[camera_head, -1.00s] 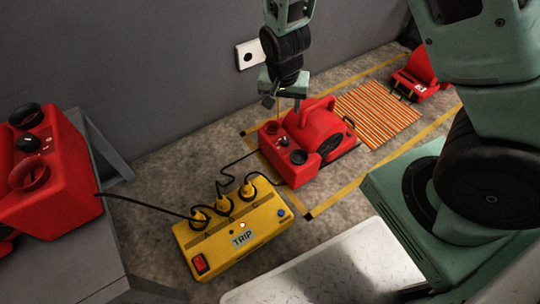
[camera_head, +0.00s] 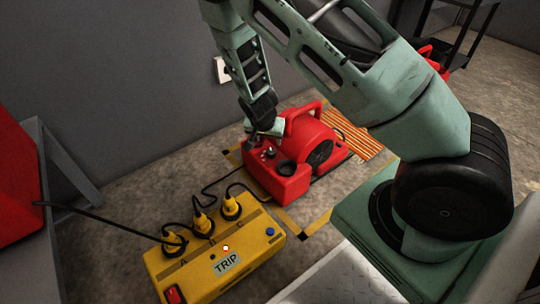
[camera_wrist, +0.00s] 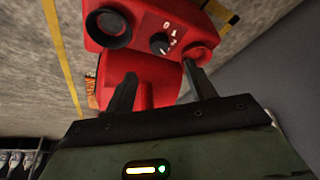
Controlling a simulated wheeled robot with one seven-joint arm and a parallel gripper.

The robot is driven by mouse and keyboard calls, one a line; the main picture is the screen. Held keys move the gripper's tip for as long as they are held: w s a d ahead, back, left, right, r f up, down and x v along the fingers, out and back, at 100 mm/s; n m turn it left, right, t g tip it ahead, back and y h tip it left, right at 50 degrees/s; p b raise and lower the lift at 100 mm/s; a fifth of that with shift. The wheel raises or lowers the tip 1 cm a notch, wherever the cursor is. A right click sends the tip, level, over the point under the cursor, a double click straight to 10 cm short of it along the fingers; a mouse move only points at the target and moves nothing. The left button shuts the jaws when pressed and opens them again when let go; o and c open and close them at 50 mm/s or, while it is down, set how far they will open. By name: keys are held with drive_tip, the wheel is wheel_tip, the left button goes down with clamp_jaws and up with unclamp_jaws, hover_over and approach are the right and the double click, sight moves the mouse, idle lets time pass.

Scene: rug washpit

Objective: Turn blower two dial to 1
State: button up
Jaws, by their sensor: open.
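A red blower (camera_head: 285,180) sits on the floor inside yellow tape lines, with a cable running from it. Its black dial (camera_wrist: 160,43) shows in the wrist view on the red face, with a white 0 and other marks printed beside it. The dial's exact setting is too small to read surely. My gripper (camera_wrist: 160,70) is open, its two dark fingers apart with the dial beyond and between their tips. In the head view my gripper (camera_head: 262,137) is right above the blower's dial end, partly hiding it. I cannot tell whether it touches.
A yellow power box (camera_head: 215,255) marked TRIP, with several plugs and cables, stands in front of the blower. A grey bench (camera_head: 25,265) is at the left. A striped orange rug (camera_head: 362,142) lies behind. A grey wall with a socket (camera_head: 221,70) stands close behind my gripper.

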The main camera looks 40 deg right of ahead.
sight(271, 151)
drive_tip(key=b+x, duration=0.4)
drive_tip(key=x, duration=0.5)
drive_tip(key=shift+w+f+b, duration=0.15)
drive_tip(key=shift+f+b, duration=0.25)
drive_tip(key=c, duration=1)
